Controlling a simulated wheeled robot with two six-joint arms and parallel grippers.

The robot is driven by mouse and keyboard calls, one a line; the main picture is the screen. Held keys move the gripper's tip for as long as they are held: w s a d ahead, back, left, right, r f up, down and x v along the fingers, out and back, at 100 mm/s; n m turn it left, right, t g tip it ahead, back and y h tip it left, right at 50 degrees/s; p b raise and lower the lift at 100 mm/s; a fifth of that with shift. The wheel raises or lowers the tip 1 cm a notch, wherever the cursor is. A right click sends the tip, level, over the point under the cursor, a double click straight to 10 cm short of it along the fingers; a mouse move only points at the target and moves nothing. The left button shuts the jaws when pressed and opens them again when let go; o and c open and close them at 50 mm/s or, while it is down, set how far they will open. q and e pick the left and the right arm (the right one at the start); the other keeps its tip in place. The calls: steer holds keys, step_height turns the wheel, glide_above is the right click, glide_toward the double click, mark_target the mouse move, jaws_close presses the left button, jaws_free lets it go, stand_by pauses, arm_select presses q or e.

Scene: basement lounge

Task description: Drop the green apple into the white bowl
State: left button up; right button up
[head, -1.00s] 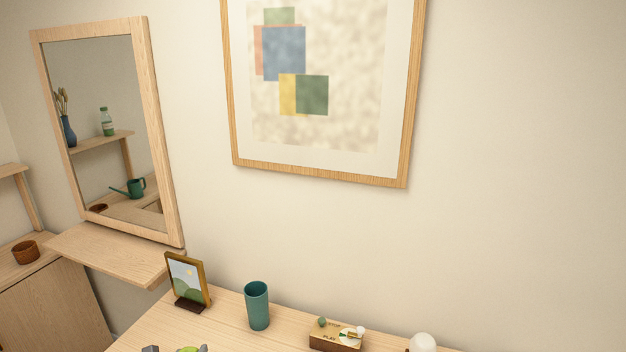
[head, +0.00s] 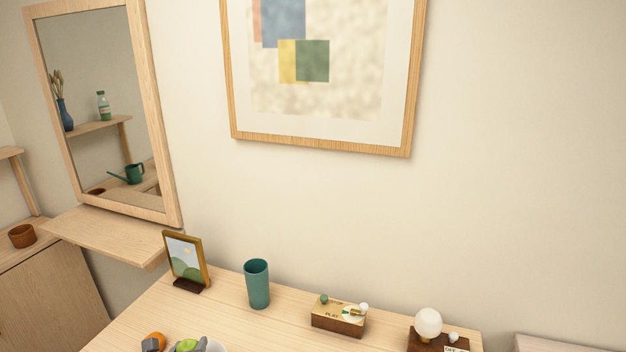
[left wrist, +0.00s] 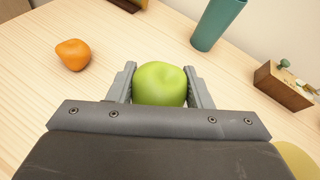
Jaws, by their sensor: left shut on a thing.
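The green apple (left wrist: 160,84) sits between the two fingers of my left gripper (left wrist: 160,90) in the left wrist view, and the fingers are shut on it. In the head view the apple (head: 187,346) and my left gripper (head: 178,346) show only at the bottom edge. A white curved edge, seemingly the white bowl (head: 217,347), shows just right of the gripper in the head view. Most of it is cut off, so I cannot tell how the apple lies over it. My right gripper is not in view.
An orange fruit (left wrist: 73,54) lies on the wooden table (left wrist: 30,90). A teal cup (head: 257,284), a picture frame (head: 187,262), a brass-topped box (head: 338,317) and a round white lamp (head: 428,323) stand along the back. Table around the cup is clear.

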arm_select(q)
steer(key=o, duration=1.1)
steer(key=shift+b+v, duration=1.35)
steer(key=shift+v, duration=7.35)
